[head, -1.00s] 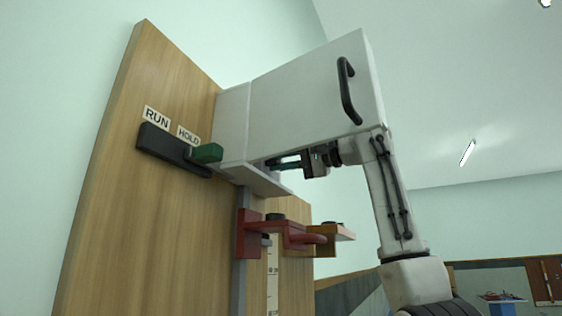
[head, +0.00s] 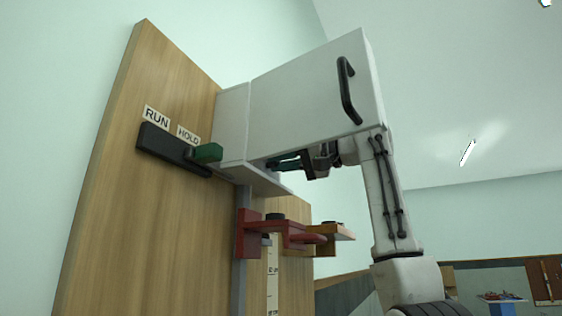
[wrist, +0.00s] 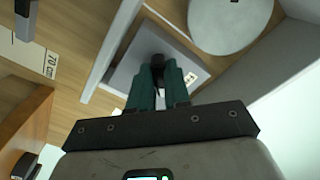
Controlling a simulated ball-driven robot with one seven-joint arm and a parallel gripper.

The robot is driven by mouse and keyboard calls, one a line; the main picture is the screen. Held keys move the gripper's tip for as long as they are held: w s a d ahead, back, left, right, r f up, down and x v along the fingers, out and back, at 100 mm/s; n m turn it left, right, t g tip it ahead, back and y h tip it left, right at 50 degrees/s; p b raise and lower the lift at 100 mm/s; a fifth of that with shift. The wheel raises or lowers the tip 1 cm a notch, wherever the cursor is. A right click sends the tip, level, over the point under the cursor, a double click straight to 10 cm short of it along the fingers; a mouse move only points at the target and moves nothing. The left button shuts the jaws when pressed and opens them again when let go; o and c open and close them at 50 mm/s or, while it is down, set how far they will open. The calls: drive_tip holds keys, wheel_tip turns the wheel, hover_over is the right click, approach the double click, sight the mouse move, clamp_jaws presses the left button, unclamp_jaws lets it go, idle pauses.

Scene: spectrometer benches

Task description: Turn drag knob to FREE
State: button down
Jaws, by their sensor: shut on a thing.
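The drag knob (wrist: 157,66) is a small black knob on a grey square plate (wrist: 137,52) in the wrist view. My gripper (wrist: 158,84) has its dark green fingers on either side of it, shut on it. A small white label (wrist: 190,77) lies just right of the knob on the plate; its text is too small to read, and I cannot tell the knob's setting. In the head view my gripper (head: 284,163) reaches under the white cabinet (head: 310,90), and the knob is hidden there.
A wooden panel (head: 150,230) carries a black slot with a green handle (head: 208,153), marked RUN and HOLD. Below the cabinet, a red bracket (head: 248,236) sits on a grey rail beside a scale. A white disc (wrist: 228,22) is near the knob.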

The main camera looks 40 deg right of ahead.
drive_tip(key=n, duration=0.4)
drive_tip(key=shift+w+d+f+n, duration=0.1)
drive_tip(key=shift+f+n, duration=0.05)
drive_tip(key=shift+n, duration=2.15)
drive_tip(key=c, duration=1.1)
unclamp_jaws()
drive_tip(key=b+v, duration=0.3)
drive_tip(key=v, duration=0.8)
drive_tip(key=shift+b, duration=0.3)
